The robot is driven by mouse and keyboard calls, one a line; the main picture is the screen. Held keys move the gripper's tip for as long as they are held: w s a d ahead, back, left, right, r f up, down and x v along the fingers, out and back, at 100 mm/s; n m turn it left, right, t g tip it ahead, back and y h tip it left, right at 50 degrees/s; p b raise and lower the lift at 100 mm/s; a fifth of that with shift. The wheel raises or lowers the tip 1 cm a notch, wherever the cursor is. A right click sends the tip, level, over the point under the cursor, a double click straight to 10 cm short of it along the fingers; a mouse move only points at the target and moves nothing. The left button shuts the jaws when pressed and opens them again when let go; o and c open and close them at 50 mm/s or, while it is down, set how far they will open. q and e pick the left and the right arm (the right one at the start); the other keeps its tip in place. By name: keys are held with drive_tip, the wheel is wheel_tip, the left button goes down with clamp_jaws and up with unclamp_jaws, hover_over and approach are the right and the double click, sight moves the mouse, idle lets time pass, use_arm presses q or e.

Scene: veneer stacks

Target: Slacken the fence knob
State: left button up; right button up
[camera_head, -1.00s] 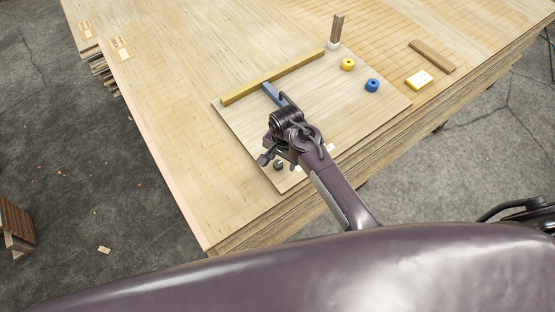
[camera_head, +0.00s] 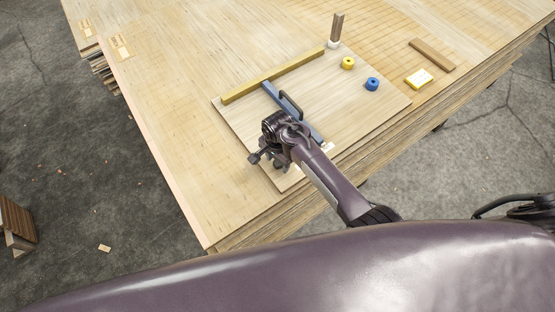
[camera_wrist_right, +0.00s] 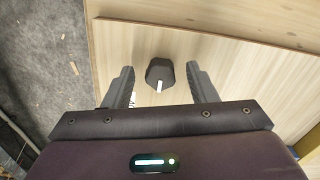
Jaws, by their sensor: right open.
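The fence knob, a dark faceted knob (camera_wrist_right: 160,72) with a white pointer mark, stands on the pale wooden board (camera_wrist_right: 230,62) in the right wrist view. My right gripper (camera_wrist_right: 160,74) is open, with one finger on each side of the knob and a visible gap to each. In the head view my right gripper (camera_head: 277,160) is over the near left corner of the board and hides most of the knob. My left gripper is not in view.
A yellow strip (camera_head: 275,77) runs along the board's far left edge.

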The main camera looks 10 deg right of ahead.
drive_tip(key=c, duration=1)
